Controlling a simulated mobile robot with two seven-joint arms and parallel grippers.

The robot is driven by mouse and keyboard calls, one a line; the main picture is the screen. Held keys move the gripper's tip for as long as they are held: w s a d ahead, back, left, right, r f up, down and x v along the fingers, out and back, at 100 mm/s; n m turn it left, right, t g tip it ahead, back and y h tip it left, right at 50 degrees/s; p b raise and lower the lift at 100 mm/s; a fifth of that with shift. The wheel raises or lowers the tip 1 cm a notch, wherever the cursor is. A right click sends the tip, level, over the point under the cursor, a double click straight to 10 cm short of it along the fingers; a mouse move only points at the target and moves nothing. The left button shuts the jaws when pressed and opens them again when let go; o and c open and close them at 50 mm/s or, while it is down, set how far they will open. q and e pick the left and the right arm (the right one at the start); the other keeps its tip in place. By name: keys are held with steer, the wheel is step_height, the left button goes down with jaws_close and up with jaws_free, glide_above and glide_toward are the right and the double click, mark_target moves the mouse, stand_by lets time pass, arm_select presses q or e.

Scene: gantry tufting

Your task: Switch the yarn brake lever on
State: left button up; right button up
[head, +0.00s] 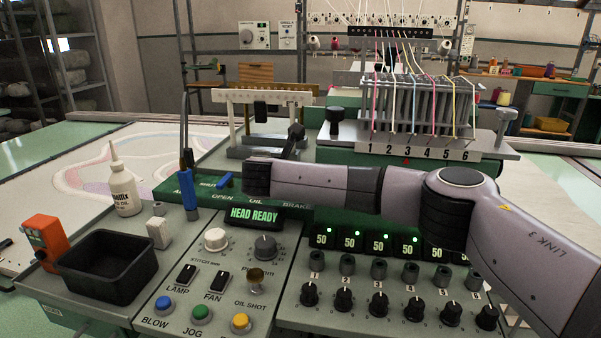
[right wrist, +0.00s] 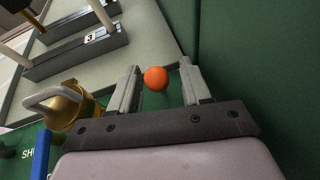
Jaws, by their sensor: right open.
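An orange ball knob (right wrist: 155,78), which looks like the end of the yarn brake lever, shows in the right wrist view. It appears between the two grey fingers of my open right gripper (right wrist: 160,70), nearer the left finger. I cannot tell whether it is at the fingers' depth. The lever's shaft is hidden, so its position cannot be told. In the head view my right forearm crosses the green panel just above the BRAKE label (head: 297,206) and hides the lever and the gripper. My left gripper is not in view.
A brass fitting with a metal handle (right wrist: 68,105) and a blue lever (right wrist: 41,155) stand left of my right gripper. The head display (head: 254,216) reads HEAD READY. Dials and buttons lie in front; a black tray (head: 106,280) and white bottle (head: 123,190) stand left.

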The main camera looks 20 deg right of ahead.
jaws_close()
steer(key=shift+s+a+f+t+h, duration=0.1)
steer(key=shift+s+a+t+h, duration=0.15)
steer(key=shift+t+h, duration=0.25)
jaws_free()
steer(key=shift+b+v, duration=0.55)
steer(key=shift+v, duration=3.05)
steer(key=shift+d, duration=0.1)
